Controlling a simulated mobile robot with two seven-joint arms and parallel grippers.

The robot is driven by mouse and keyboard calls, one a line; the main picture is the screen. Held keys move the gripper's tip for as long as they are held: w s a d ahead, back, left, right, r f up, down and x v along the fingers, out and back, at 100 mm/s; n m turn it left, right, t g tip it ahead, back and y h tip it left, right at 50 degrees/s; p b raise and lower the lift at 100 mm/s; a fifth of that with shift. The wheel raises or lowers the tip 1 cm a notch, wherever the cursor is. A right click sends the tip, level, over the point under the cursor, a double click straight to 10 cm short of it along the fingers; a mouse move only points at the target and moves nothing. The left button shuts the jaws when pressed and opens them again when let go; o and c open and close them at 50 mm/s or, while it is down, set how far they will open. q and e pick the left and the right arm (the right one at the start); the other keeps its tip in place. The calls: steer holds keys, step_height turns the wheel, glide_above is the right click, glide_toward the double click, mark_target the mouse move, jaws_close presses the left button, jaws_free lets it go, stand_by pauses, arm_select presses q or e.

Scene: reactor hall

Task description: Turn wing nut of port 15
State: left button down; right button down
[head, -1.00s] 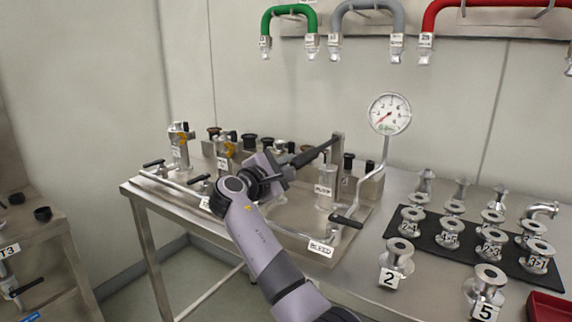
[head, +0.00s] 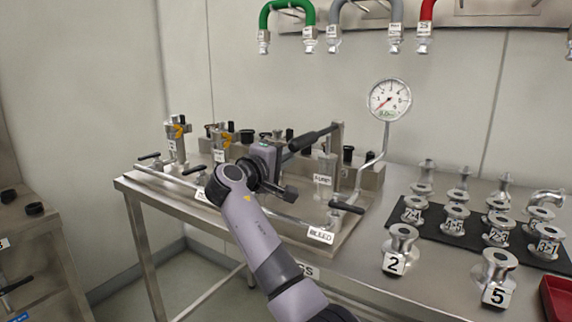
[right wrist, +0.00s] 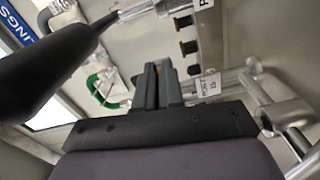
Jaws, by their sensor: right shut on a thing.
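My right gripper (head: 268,161) is at the row of ports on the steel bench, its fingers pointing away from the head camera. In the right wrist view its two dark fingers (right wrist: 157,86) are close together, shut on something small. A bit of orange shows near their tips. The thing held appears to be the wing nut, mostly hidden by the fingers. A white port label (right wrist: 207,87) is just right of the fingers and seems to read 15. In the head view the gripper covers this port. My left gripper is out of view.
A lever with a black grip (head: 313,138) passes close above my gripper and looms in the right wrist view (right wrist: 50,72). A pressure gauge (head: 390,99), a black bleed handle (head: 346,207) and a black mat (head: 470,235) with metal fittings are to the right.

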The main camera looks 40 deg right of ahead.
arm_select(q)
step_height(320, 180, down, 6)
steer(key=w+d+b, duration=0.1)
steer(key=b, duration=0.7)
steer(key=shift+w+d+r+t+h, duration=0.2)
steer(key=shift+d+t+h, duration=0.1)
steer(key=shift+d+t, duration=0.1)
arm_select(e)
steer(key=m, duration=0.8)
steer(key=w+f+m, duration=0.1)
steer(key=m, duration=0.3)
steer(key=shift+w+a+f, duration=0.1)
steer(key=shift+a, duration=0.2)
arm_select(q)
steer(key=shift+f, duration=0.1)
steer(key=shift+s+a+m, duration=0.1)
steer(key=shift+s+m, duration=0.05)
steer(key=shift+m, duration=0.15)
arm_select(e)
steer(key=c, duration=1.3)
jaws_free()
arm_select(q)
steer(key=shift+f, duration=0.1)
arm_select(e)
steer(key=shift+o, duration=0.2)
